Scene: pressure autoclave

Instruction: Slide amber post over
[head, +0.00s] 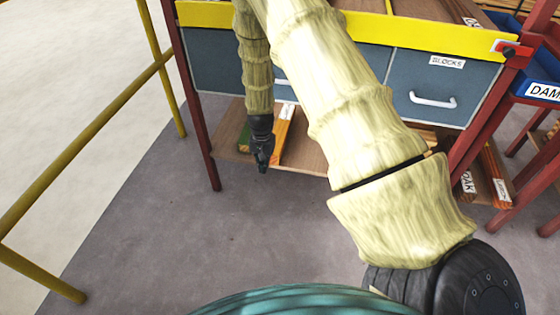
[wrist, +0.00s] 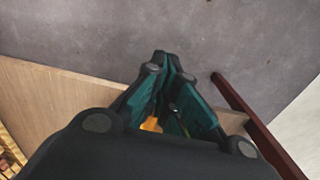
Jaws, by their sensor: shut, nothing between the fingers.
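I cannot pick out an amber post for certain. An orange-sided plank with a white face (head: 284,132) lies on the low wooden shelf, just right of my gripper in the head view. A small orange patch (wrist: 151,124) shows between the finger links in the wrist view; I cannot tell what it belongs to. My gripper (head: 261,167) hangs fingers down at the bench's lower shelf. In the wrist view its teal fingers (wrist: 161,58) meet at the tips, shut and empty. My arm hides part of the bench.
The bench has a yellow edge, blue-grey drawers (head: 436,88), and a low wooden shelf (head: 232,143) between dark red legs (head: 202,140). Labelled timbers (head: 478,182) lie at right, near a blue bin (head: 535,92). A yellow railing (head: 80,135) stands at left. The grey floor in front is clear.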

